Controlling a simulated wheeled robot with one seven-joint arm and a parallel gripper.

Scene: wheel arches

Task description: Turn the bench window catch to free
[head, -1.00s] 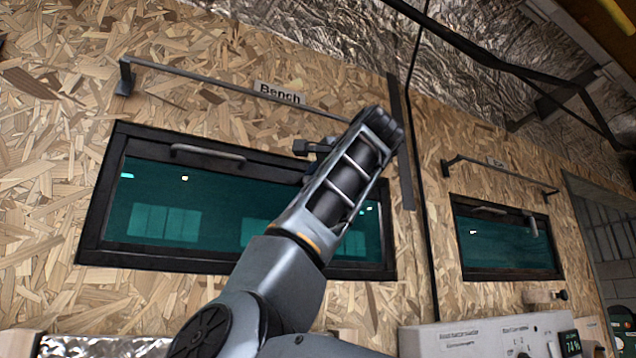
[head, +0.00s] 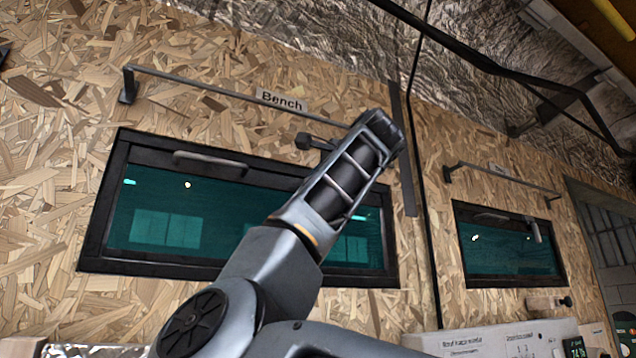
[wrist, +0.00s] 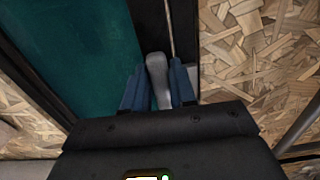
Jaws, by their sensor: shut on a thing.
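The bench window (head: 110,205) is a dark-framed teal pane in the chipboard wall, under a "Bench" label (head: 281,101). Its catch shows in the wrist view as a grey lever (wrist: 158,75) beside the teal pane. My gripper (wrist: 157,88) has its two blue fingers on either side of the lever and is shut on it. The lever's lower end is hidden by my gripper body. In the head view my arm covers the window's right part, hiding the fingers and the catch.
A grey bar handle (head: 210,164) is on the bench window's upper left. A metal rail (head: 200,88) runs above it. A second, smaller window (head: 510,277) is to the right, with its own rail (head: 505,178). A pale labelled panel (head: 500,340) stands below.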

